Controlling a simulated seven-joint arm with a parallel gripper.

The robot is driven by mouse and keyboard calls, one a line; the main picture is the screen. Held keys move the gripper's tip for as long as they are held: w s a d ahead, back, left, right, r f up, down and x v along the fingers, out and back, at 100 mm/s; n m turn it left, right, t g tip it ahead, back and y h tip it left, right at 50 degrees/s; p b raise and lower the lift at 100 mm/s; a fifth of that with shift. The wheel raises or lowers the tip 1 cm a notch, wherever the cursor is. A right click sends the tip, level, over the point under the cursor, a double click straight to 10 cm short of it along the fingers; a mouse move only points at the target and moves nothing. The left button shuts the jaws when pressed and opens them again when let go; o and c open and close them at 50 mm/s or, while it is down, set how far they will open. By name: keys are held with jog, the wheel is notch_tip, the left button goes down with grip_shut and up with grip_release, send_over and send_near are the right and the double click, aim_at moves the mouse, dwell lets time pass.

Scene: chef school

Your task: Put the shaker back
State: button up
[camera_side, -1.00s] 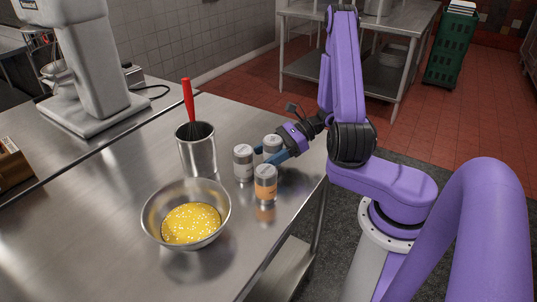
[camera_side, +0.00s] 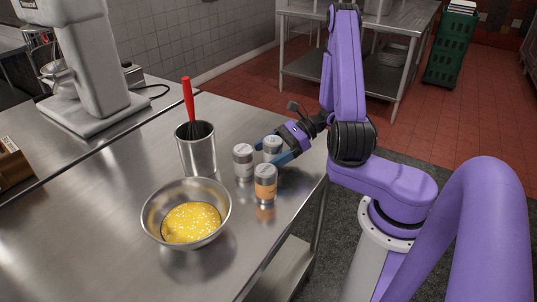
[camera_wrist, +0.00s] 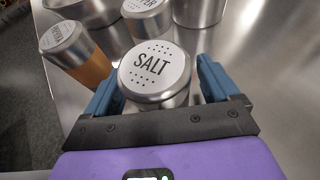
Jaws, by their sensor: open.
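The salt shaker (camera_wrist: 152,68), with a white lid lettered SALT, stands upright between the two blue fingers of my gripper (camera_wrist: 160,78). In the side view the salt shaker (camera_side: 272,146) is the rear right one of three shakers on the steel table, partly hidden by my gripper (camera_side: 273,150). The jaws are open, with a gap showing beside the shaker in the wrist view. The pepper shaker (camera_side: 243,162) stands to its left, and the orange paprika shaker (camera_side: 265,184) stands in front. Both also show in the wrist view, pepper (camera_wrist: 147,18) and paprika (camera_wrist: 80,52).
A steel bowl (camera_side: 150,222) with yellow mixture sits at the front of the table. A steel cup (camera_side: 198,157) holding a red-handled whisk (camera_side: 189,100) stands left of the shakers. A stand mixer (camera_side: 85,70) is at back left. The table's right edge (camera_side: 297,205) is close by.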

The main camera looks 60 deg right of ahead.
jog(key=v, duration=1.1)
jog(key=shift+s+d+r, duration=0.1)
jog(key=shift+d, duration=0.1)
